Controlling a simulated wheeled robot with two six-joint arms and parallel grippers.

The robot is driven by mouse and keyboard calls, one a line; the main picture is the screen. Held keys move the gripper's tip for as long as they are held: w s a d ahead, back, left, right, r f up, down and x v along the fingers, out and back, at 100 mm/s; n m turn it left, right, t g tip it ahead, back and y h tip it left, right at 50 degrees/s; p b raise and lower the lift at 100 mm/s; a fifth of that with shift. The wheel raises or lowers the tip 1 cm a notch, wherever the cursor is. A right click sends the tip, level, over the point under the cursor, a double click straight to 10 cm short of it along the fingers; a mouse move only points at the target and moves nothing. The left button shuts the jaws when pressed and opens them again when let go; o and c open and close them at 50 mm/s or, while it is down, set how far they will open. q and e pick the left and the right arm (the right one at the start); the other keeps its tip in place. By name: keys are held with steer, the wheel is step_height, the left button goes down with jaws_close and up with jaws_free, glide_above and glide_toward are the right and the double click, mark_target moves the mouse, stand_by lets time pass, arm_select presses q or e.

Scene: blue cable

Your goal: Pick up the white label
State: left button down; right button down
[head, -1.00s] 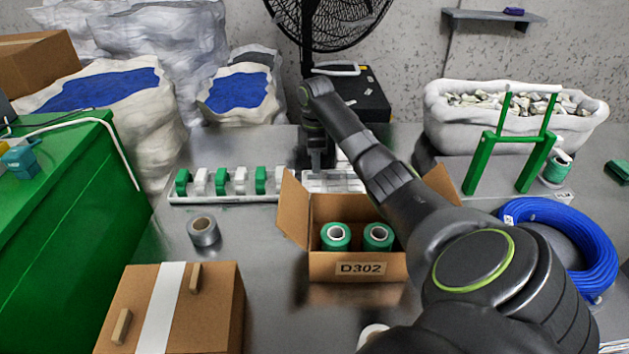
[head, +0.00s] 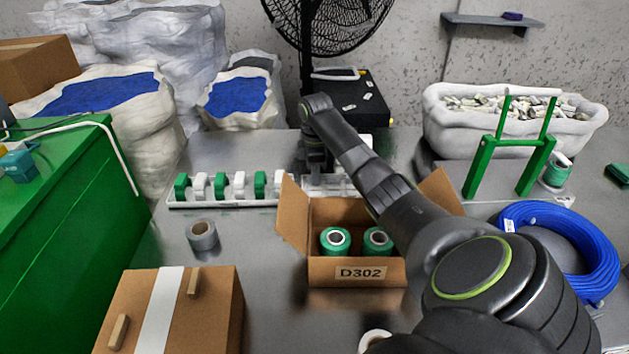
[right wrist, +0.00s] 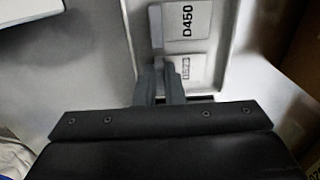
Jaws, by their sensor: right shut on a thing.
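My right gripper (head: 316,168) reaches down behind the open cardboard box to a pale tray (head: 345,187). In the right wrist view its narrow fingers (right wrist: 161,84) are closed together on a thin pale edge, which looks like a white label (right wrist: 157,64); the fingers hide most of it. Beside and beyond the fingers lie a printed label (right wrist: 185,68), too blurred to read for sure, and a white label marked D450 (right wrist: 187,20). Both lie in the tray. My left gripper is not in view.
The open cardboard box (head: 320,268) marked D302 holds green rolls. A rack (head: 225,203) of green and white pieces stands left of the tray. A black fan (head: 330,22) stands behind. A blue cable coil (head: 570,240) lies right, and a grey tape roll (head: 202,235) left.

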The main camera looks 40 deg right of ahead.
steer(key=shift+r, duration=0.1)
